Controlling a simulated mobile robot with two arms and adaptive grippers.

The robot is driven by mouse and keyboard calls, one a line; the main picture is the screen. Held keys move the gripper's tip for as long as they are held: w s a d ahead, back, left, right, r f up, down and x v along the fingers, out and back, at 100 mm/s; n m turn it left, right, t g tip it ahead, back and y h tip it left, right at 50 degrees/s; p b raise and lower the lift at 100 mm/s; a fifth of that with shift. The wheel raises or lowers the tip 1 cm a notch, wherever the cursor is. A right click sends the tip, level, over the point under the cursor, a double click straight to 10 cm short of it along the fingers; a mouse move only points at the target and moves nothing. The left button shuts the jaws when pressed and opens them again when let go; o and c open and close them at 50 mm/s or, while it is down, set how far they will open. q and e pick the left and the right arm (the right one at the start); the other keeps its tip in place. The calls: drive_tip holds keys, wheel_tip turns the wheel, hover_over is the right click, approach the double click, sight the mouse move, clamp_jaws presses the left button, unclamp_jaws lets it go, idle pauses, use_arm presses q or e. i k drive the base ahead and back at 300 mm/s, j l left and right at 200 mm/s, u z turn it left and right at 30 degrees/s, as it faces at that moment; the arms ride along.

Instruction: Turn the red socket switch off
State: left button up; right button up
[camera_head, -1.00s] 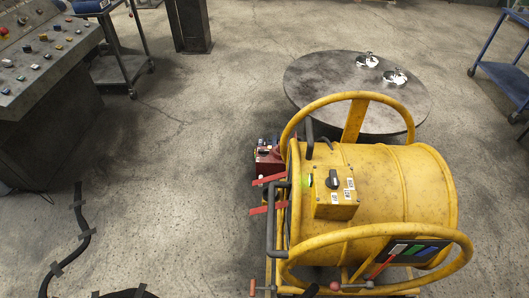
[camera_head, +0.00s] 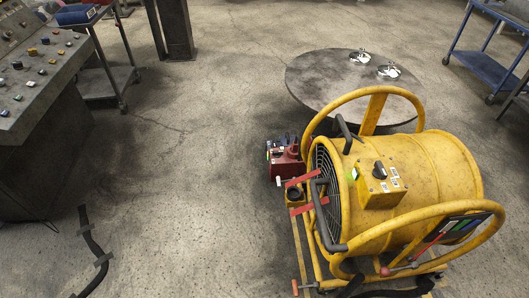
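A red socket box (camera_head: 287,160) sits low on the floor at the left front of the yellow drum-shaped machine (camera_head: 430,180), partly hidden by its frame. Its switch is too small for me to tell its position. A yellow control box (camera_head: 379,188) with a black rotary knob (camera_head: 379,170) is on the machine's top, with a small green light beside it. Neither of my grippers is in view.
A round dark table (camera_head: 330,85) with two small shiny objects stands behind the machine. A control console (camera_head: 40,80) is at left, a blue cart (camera_head: 490,65) at upper right. A black cable (camera_head: 92,245) lies on the floor.

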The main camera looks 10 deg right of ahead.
sight(277, 153)
drive_tip(key=i+j+z, duration=0.1)
drive_tip(key=j, duration=0.25)
drive_tip(key=i+j, duration=0.2)
drive_tip(key=j, duration=0.15)
drive_tip(key=i+j+z, duration=0.15)
drive_tip(key=j, duration=0.2)
drive_tip(key=i+j+z, duration=0.1)
drive_tip(key=j, duration=0.25)
